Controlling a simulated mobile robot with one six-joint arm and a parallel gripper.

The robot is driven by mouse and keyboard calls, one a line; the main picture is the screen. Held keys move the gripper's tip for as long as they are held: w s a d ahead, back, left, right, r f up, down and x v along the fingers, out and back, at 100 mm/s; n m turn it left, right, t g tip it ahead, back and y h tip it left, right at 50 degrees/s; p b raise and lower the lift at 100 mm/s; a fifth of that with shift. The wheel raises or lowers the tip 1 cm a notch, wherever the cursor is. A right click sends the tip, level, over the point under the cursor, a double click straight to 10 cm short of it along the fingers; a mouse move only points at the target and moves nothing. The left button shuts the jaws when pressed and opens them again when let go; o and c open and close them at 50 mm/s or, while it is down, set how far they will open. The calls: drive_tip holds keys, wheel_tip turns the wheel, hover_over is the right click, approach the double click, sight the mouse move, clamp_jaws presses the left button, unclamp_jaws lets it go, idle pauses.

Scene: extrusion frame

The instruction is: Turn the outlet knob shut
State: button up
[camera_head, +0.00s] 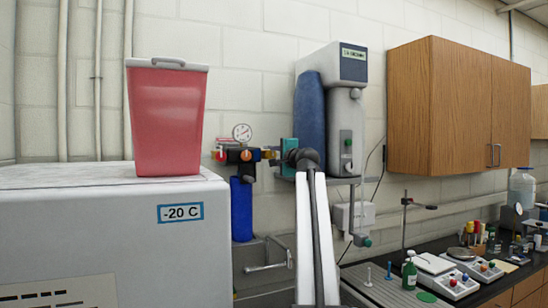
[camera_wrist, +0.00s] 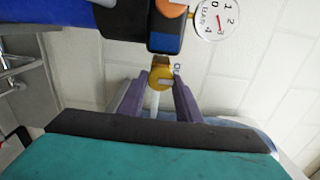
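The outlet knob appears to be the yellow fitting (camera_wrist: 161,77) at the end of the dark filter block; it also shows in the head view (camera_head: 267,154). A pale mark or slot shows on its face, but its turn position is unclear. My gripper (camera_wrist: 160,84) has its two purple fingers apart, one on each side of the yellow fitting. A small gap seems to show at each fingertip, and I cannot tell whether either touches. In the head view my gripper (camera_head: 276,155) comes in from the right, its teal body hiding part of the fingers.
A pressure gauge (camera_head: 242,132) stands on the block, with an orange knob (camera_head: 246,154) in front. A blue filter housing (camera_head: 241,208) hangs below. A white freezer (camera_head: 100,235) carrying a red bin (camera_head: 168,118) is at left. A dispenser (camera_head: 345,100) hangs close behind my arm.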

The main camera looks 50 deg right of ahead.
drive_tip(key=o, duration=0.4)
drive_tip(key=shift+s, duration=0.1)
drive_tip(key=b+v, duration=0.4)
drive_tip(key=v, duration=0.9)
drive_tip(key=shift+s+a+f+b, duration=0.1)
drive_tip(key=shift+s+a+b, duration=0.05)
drive_tip(key=shift+s+b, duration=0.2)
